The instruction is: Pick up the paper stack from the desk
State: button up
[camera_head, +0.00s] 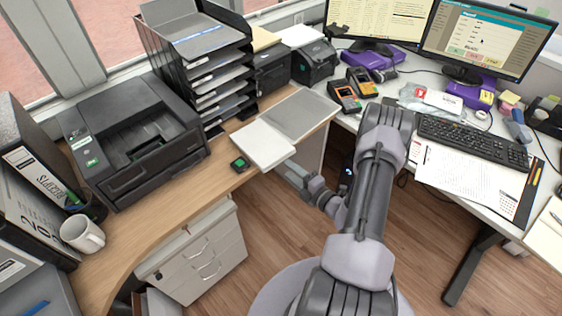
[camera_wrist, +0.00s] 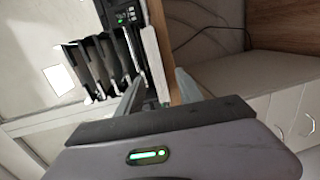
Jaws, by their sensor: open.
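The paper stack (camera_head: 263,145) is a flat white pile at the front edge of the wooden desk, beside a grey sheet or pad. In the wrist view a white edge that looks like the stack (camera_wrist: 154,62) lies between the two fingers. My gripper (camera_head: 286,167) is at the stack's right front corner, by the desk edge. Its grey fingers (camera_wrist: 158,84) are spread apart. I cannot tell whether they touch the paper. The arm hides nothing of the stack's top.
A small black device with a green top (camera_head: 240,163) lies just left of the stack. A black printer (camera_head: 135,140) and a tall black tray rack (camera_head: 200,70) stand behind it. A drawer cabinet (camera_head: 205,258) is under the desk. Open floor lies to the right.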

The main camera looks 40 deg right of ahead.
aim_at(280, 161)
jog(key=shift+w+b, duration=0.45)
jog(key=shift+w, duration=2.8)
grip_shut()
